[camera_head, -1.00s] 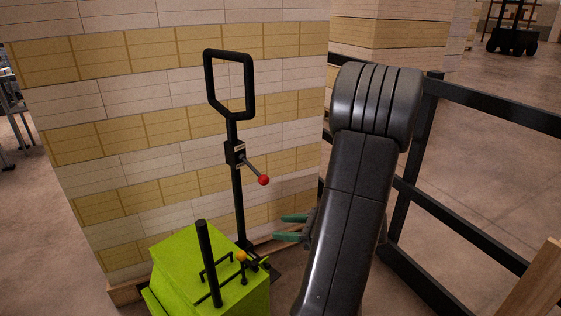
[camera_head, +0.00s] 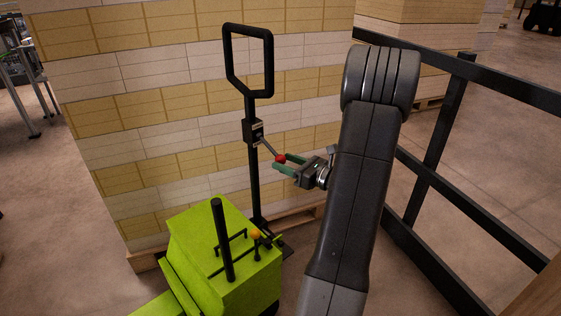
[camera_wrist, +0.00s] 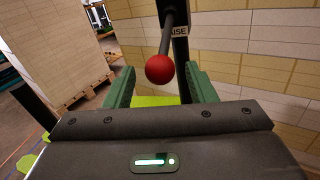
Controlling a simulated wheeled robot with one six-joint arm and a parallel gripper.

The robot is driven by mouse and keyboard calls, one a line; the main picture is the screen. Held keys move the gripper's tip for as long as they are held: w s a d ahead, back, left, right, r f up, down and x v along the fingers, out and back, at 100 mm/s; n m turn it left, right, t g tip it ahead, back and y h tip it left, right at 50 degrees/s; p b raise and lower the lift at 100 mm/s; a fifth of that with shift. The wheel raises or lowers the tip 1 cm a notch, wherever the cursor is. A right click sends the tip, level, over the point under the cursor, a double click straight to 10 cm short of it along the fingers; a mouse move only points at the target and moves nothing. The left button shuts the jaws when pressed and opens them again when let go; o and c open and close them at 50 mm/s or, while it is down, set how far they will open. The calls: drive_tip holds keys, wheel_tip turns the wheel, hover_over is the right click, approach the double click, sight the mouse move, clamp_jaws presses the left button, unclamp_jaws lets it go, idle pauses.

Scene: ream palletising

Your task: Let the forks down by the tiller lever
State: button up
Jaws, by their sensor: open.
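The tiller (camera_head: 254,172) is a black upright post with a loop handle (camera_head: 249,62) on top, standing behind the lime-green truck body (camera_head: 240,275). A grey lever with a red ball knob (camera_head: 280,158) sticks out from a black block (camera_head: 253,131) on the post, sloping down to the right. My gripper (camera_head: 279,164) is open, its green fingers at the red knob. In the wrist view the red knob (camera_wrist: 159,69) sits between the two open fingers (camera_wrist: 160,88), with a visible gap on each side. Part of a label reading "ISE" shows behind the lever.
A tall stack of white and yellow reams (camera_head: 180,110) on a wooden pallet (camera_head: 150,259) stands right behind the tiller. A black rail fence (camera_head: 430,150) runs along the right. A black stick and an orange knob (camera_head: 256,234) rise from the truck body. Open floor lies left.

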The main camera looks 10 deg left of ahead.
drive_tip(key=shift+x, duration=1.3)
clamp_jaws()
